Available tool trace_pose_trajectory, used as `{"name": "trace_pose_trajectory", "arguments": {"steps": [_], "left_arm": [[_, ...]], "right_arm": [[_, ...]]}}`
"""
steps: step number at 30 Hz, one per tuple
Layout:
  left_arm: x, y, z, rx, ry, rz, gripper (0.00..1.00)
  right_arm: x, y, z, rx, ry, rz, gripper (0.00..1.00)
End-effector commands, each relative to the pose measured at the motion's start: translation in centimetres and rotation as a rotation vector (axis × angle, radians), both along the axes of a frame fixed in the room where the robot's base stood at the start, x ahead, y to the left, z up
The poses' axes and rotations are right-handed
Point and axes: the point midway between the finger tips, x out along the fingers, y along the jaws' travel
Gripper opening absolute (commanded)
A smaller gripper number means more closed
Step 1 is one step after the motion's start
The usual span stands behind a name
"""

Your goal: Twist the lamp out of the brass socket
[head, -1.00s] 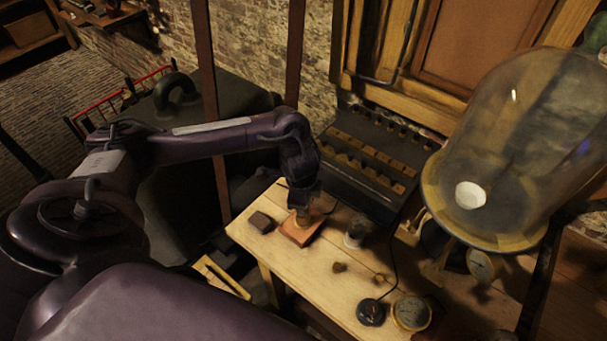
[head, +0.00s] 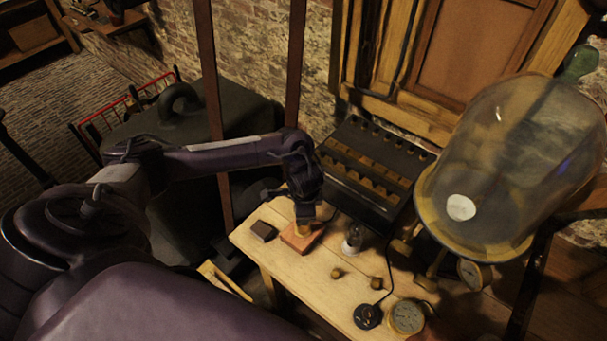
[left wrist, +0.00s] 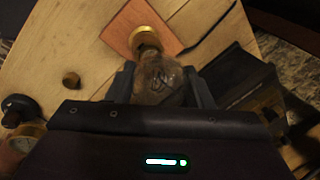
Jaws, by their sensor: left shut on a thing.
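The lamp (left wrist: 160,75) is a clear glass bulb with a filament, seen between my left fingers in the left wrist view. My left gripper (left wrist: 159,74) is shut on its glass. The brass socket (left wrist: 146,38) is at the lamp's far end, on a reddish square board (left wrist: 125,22). No gap shows between lamp and socket; whether the lamp sits loose or tight I cannot tell. In the head view my left gripper (head: 305,210) points down over the socket (head: 302,229) and board (head: 298,242), hiding most of the lamp. My right gripper is in neither view.
On the wooden table (head: 300,268) a dark block (head: 263,231) stands left of the board and a small glass-topped item (head: 352,241) right. Two small brass knobs, a black disc (head: 368,316) and a gauge (head: 407,316) lie nearer. A large glass jar (head: 510,160) stands right.

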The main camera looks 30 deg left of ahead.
Motion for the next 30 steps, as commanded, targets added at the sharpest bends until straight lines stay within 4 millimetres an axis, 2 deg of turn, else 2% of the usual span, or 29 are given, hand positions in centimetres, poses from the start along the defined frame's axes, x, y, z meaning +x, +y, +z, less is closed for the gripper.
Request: {"name": "trace_pose_trajectory", "arguments": {"steps": [14,18,26,30], "left_arm": [[0.0,-0.1,0.2,0.0,0.0,0.138,0.19],[0.0,-0.1,-0.1,0.0,-0.001,0.239,0.19],[0.0,0.0,0.0,0.001,-0.002,0.251,0.19],[0.1,-0.1,0.0,0.0,-0.002,0.345,0.19]], "right_arm": [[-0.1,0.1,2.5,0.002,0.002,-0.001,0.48],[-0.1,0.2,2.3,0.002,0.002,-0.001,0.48],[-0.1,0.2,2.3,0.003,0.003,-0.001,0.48],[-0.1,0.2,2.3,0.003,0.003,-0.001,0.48]]}}
